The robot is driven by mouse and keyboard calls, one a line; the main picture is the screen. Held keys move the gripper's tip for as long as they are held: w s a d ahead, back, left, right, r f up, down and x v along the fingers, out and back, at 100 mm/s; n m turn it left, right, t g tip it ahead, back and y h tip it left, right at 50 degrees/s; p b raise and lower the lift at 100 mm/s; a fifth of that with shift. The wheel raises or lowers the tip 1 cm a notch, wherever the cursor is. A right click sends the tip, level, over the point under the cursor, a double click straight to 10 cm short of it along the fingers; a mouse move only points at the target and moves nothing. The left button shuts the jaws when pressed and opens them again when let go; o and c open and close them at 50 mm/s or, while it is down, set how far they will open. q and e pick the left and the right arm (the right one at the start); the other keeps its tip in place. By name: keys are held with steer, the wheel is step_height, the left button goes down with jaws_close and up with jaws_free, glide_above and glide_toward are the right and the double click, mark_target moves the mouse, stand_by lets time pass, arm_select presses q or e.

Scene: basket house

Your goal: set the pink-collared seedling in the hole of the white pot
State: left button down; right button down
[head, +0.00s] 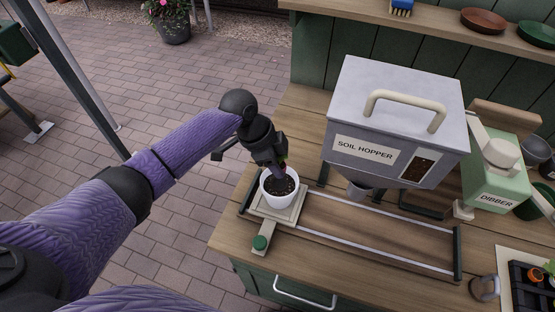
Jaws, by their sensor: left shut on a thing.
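The white pot (268,198) stands upright on a pale square carriage at the left end of the bench rails, filled with dark soil. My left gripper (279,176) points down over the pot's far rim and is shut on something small. A speck of green and red shows at its fingers, which fits the pink-collared seedling, but the gripper hides most of it. The hole in the soil is not clearly visible, and I cannot tell whether the seedling touches the soil. My right gripper is not in view.
The grey soil hopper (395,110) stands right of the pot, above the rails (380,254). The green dibber unit (497,170) is further right. A dark tray (533,287) with small orange items is at the lower right corner. A green-knobbed lever (261,242) sticks out before the pot.

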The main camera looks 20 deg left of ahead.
arm_select(q)
steer(key=b, duration=0.4)
glide_above(278, 190)
steer(key=shift+s+a+f, duration=0.1)
steer(key=shift+f, duration=2.15)
steer(key=shift+f+b, duration=0.3)
steer(key=shift+f, duration=0.35)
steer(key=shift+c, duration=1.2)
jaws_free()
steer(key=p+v, duration=0.2)
steer(key=v, duration=0.8)
